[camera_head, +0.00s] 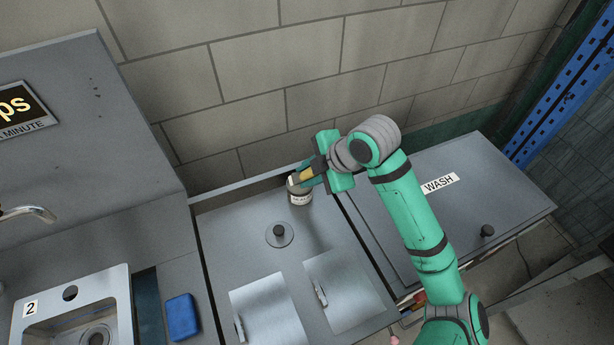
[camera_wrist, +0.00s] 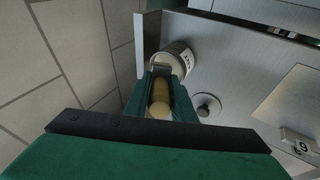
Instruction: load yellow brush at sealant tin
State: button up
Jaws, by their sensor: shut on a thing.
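The yellow brush (camera_wrist: 160,100) is between the fingers of my gripper (camera_head: 308,174), which is shut on its handle. In the wrist view my gripper (camera_wrist: 163,95) points away toward the tin. The sealant tin (camera_head: 300,191) is a pale can with a dark label, standing on the grey metal top near the back wall. It also shows in the wrist view (camera_wrist: 177,56), just beyond the fingertips. The brush's far end is at the tin's mouth; I cannot tell whether it is inside or just over it.
A round black knob (camera_head: 279,231) rises from the metal top in front of the tin. Two lighter plates (camera_head: 268,310) lie nearer. A WASH lid (camera_head: 455,190) is on the right, a sink (camera_head: 75,315) and blue block (camera_head: 181,317) on the left. The block wall stands close behind.

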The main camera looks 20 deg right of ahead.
jog(key=shift+r, duration=2.85)
jog(key=shift+w, duration=0.1)
